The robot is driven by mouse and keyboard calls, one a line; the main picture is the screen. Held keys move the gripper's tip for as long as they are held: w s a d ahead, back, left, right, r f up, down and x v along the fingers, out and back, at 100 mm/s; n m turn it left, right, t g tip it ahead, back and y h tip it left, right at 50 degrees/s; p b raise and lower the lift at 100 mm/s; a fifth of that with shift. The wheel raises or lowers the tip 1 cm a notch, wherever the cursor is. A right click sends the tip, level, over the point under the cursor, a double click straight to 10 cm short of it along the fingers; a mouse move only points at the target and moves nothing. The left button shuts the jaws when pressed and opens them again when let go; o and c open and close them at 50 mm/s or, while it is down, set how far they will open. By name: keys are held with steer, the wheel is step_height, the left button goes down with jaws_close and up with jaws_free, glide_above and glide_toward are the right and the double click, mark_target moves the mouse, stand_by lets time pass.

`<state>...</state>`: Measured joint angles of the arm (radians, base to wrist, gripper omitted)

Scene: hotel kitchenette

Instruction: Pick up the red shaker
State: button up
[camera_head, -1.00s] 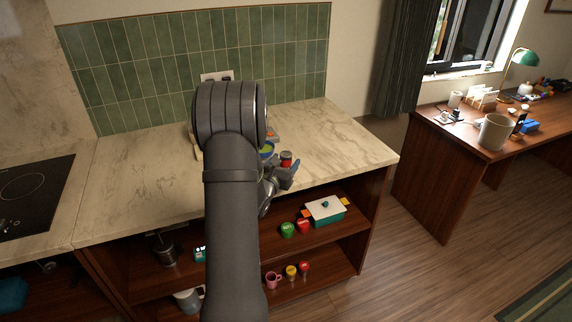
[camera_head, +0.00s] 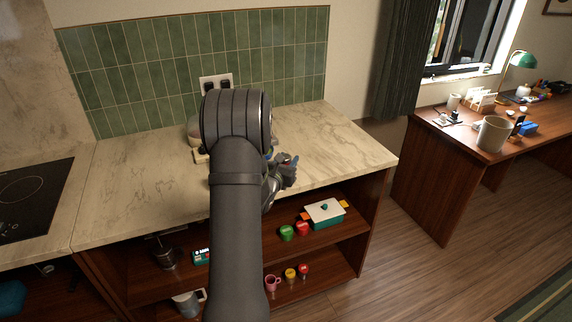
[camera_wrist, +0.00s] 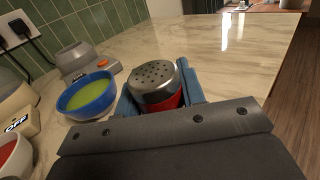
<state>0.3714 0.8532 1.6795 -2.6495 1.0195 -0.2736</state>
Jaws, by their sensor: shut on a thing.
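The red shaker (camera_wrist: 168,101) has a silver, perforated top and shows upright or nearly so in the wrist view. My gripper (camera_wrist: 158,92) is shut on it, with one blue finger on each side. Much of the shaker's lower body is hidden behind the gripper's dark front, so I cannot tell whether its base touches the worktop. In the head view my gripper (camera_head: 286,168) is over the worktop's front part, right of my arm. Only a small trace of red shows between the fingers there.
A blue bowl with green contents (camera_wrist: 87,96) stands left of the shaker. A grey appliance with an orange button (camera_wrist: 105,66) is behind it. A bowl with red contents (camera_wrist: 14,156) is at lower left. The marble worktop (camera_head: 345,150) is clear to the right.

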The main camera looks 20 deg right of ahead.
steer(key=shift+r, duration=0.15)
step_height(320, 180, up, 4)
steer(key=shift+f, duration=0.15)
steer(key=s+d+r, duration=0.6)
steer(key=s+r, duration=0.1)
steer(key=s, duration=0.2)
steer(key=shift+w+a+f+m+g+y, duration=0.75)
steer(key=shift+w+a+m+y, duration=0.9)
steer(key=shift+w+a, duration=2.45)
steer(key=shift+w+a+f+m+g+y, duration=0.75)
steer(key=shift+w+a+y, duration=1.65)
steer(key=shift+a, duration=3.15)
steer(key=shift+w+a+f+m+g+y, duration=0.4)
steer(key=shift+w+a+f+m+y, duration=0.9)
steer(key=shift+w+a, duration=2.9)
steer(key=shift+s+a+f+m+y, duration=0.1)
steer(key=shift+s+f+m+y, duration=0.15)
steer(key=shift+m+y, duration=0.55)
steer(key=shift+s+a+f+m+y, duration=0.1)
steer(key=shift+f+m+y, duration=0.25)
steer(key=shift+y, duration=0.8)
steer(key=shift+s+a+f+m+y, duration=0.1)
steer(key=shift+s+f+m+y, duration=0.15)
steer(key=shift+m+y, duration=0.6)
steer(key=shift+y, duration=0.25)
